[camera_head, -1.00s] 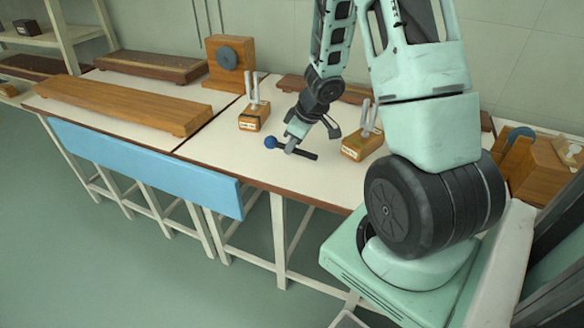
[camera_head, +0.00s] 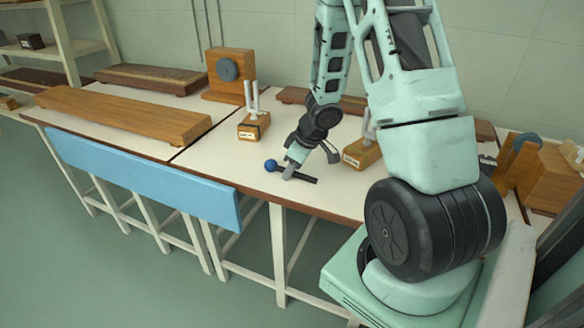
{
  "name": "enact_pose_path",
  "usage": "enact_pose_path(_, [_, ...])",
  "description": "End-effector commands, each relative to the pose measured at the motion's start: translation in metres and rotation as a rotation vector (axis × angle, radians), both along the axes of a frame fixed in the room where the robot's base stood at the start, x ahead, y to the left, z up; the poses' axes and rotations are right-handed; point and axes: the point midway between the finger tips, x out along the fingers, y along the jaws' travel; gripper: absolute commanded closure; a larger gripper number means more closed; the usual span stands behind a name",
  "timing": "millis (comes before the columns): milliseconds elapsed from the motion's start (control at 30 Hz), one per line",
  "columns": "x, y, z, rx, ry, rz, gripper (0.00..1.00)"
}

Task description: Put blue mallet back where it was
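The blue mallet (camera_head: 271,165) has a round blue head at the left and a thin black handle running to the right. My gripper (camera_head: 290,172) points down at the handle just right of the head and appears shut on it; the fingertips are small and partly hidden. The mallet lies roughly level, near the front of the white bench top (camera_head: 225,160). I cannot tell whether it touches the surface. A wooden box with an upright metal fork (camera_head: 254,127) stands behind and left of it. A second fork box (camera_head: 361,154) stands to the right, partly behind my arm.
A blue panel (camera_head: 140,178) hangs along the bench front. A long wooden board (camera_head: 120,116) and a wooden block with a grey disc (camera_head: 229,72) are on the left. A wooden box with a blue curved part (camera_head: 518,150) is at right. Bench space around the mallet is clear.

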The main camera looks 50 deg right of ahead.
Motion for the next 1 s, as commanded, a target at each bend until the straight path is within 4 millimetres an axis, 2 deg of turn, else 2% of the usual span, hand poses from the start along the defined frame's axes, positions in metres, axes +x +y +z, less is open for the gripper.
enact_pose_path(267, [0.0,0.0,0.001,0.0,0.0,0.0,0.65])
enact_pose_path(367, [-0.001,-0.001,0.009,0.0,-0.001,-0.002,0.65])
enact_pose_path(800, [-0.03,-0.01,0.089,-0.001,-0.001,-0.003,0.65])
enact_pose_path(1000, [-0.039,-0.013,0.11,-0.001,0.0,-0.001,0.65])
